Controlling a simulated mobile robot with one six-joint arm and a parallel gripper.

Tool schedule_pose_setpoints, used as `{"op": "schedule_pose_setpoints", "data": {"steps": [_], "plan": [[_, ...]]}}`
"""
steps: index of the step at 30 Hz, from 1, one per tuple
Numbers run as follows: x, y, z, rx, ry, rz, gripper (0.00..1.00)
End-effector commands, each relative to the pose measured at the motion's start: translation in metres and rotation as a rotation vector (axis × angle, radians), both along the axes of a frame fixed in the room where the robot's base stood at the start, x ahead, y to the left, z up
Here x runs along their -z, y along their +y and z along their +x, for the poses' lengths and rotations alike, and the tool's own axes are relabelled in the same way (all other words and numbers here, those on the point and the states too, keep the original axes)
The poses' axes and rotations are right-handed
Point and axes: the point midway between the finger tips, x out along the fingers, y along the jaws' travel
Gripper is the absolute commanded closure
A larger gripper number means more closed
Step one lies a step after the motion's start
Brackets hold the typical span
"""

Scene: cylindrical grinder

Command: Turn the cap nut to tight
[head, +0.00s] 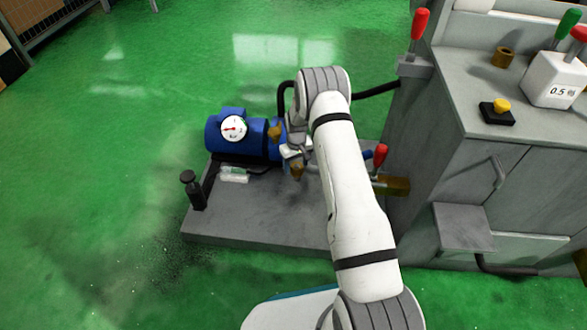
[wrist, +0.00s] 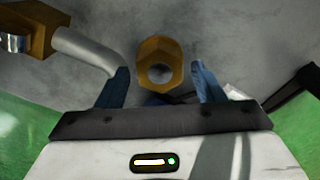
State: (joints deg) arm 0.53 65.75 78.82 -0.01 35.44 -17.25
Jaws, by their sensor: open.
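The cap nut (wrist: 160,47) is a brass hexagon with a round grey centre, in the middle of the wrist view. My gripper (wrist: 160,70) has its two blue fingers apart, one to the left and one to the right of the nut. A gap shows between each finger and the nut, so the fingers do not appear to grip it. In the head view my gripper (head: 292,151) is small and partly hidden by my wrist, beside the blue pump. A brass fitting (head: 297,171) shows just below it; I cannot tell if it is the same nut.
A grey pipe with a brass fitting (wrist: 38,25) lies close to the left finger. The blue pump (head: 228,143) with a gauge stands on a grey base plate (head: 250,226). A grey machine cabinet (head: 478,185) is at right.

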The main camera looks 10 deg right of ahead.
Motion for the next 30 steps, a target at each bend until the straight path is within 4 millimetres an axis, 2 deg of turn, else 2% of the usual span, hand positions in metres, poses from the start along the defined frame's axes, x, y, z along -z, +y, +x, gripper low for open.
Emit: {"op": "schedule_pose_setpoints", "data": {"steps": [2,9,25,26,27,30], "plan": [[0.008,0.000,0.000,0.000,0.000,0.000,0.38],[0.008,0.000,0.000,0.000,0.000,0.000,0.38],[0.008,-0.001,0.000,0.001,0.000,0.000,0.81],[0.008,-0.001,0.000,0.001,0.000,0.000,0.83],[0.008,0.010,0.000,0.000,0.000,0.000,0.82],[0.008,0.005,0.000,0.000,0.000,0.001,0.82]]}}
